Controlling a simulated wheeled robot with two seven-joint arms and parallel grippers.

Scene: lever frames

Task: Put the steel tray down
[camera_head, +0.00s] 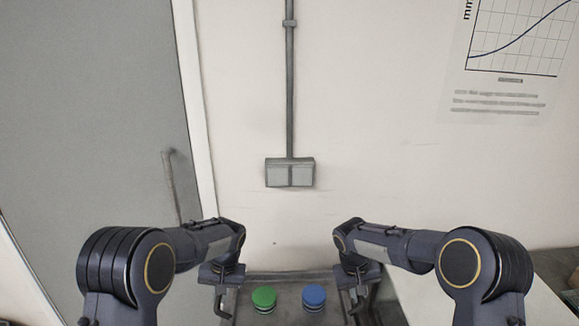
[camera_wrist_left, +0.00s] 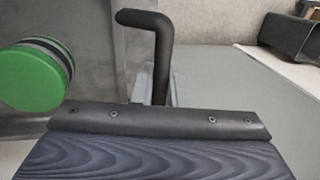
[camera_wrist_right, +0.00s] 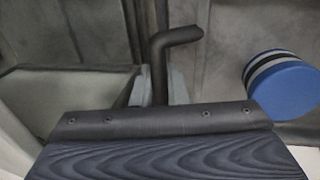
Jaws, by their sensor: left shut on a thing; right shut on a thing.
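The steel tray (camera_head: 287,291) is a grey, flat tray low in the middle of the head view. A green round piece (camera_head: 264,299) and a blue round piece (camera_head: 314,297) stand on it side by side. My left gripper (camera_head: 224,291) is shut at the tray's left side on a dark bent handle (camera_wrist_left: 150,22). My right gripper (camera_head: 357,292) is shut at the right side on a matching handle (camera_wrist_right: 176,36). The green piece shows in the left wrist view (camera_wrist_left: 30,82), the blue one in the right (camera_wrist_right: 288,88). The tray's near edge is cut off, and what is under it is hidden.
A pale surface (camera_head: 541,304) lies at the lower right. Behind the tray is a white wall (camera_head: 380,120) with a grey box (camera_head: 290,173) and a pipe (camera_head: 289,80). A grey door (camera_head: 95,110) is at the left.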

